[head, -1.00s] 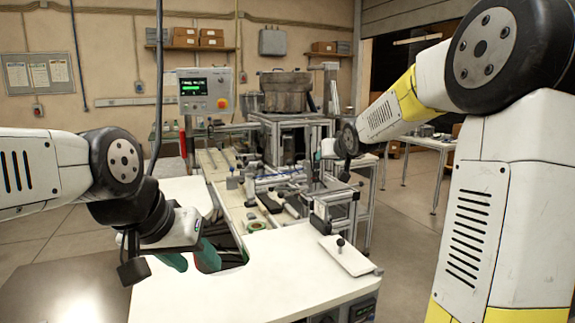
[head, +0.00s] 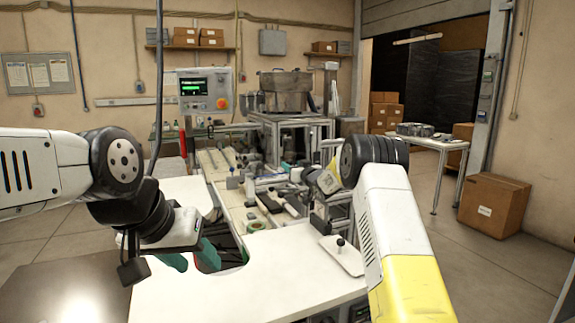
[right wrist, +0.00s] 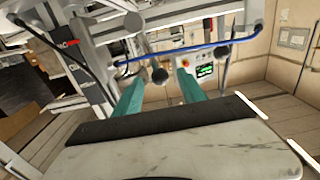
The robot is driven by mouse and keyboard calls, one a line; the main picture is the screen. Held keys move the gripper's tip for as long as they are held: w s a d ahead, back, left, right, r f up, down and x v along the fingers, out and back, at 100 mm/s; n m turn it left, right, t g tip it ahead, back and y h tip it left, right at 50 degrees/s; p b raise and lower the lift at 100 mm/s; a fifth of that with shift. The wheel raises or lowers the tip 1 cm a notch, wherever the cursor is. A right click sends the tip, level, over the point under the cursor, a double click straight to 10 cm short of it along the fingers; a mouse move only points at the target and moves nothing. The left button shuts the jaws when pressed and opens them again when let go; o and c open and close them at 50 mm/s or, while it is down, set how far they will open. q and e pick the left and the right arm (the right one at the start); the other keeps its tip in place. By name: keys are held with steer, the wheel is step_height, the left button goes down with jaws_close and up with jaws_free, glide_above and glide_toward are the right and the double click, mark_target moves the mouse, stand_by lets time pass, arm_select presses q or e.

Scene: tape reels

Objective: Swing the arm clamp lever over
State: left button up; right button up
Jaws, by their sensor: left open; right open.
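My right gripper (right wrist: 158,92) is open in the right wrist view, its two green fingers apart with no held thing visible. A dark round knob (right wrist: 160,75) on a grey post shows between and beyond the fingertips; a second dark knob (right wrist: 222,52) is to its right. I cannot tell for certain which belongs to the arm clamp lever, or whether a finger touches one. In the head view the right forearm reaches left over the machine and hides part of it. My left gripper (head: 190,259) is open and empty over the notch in the white table.
A blue hose (right wrist: 190,48) crosses beyond the right fingers. The white table (head: 240,291) holds a small plate with a black knob (head: 340,243). A control panel (head: 204,91) stands behind the machine, with a metal bowl (head: 285,91) to its right. A cardboard box (head: 493,205) is on the floor.

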mark_target(291, 164)
steer(key=shift+x, duration=1.95)
jaws_close()
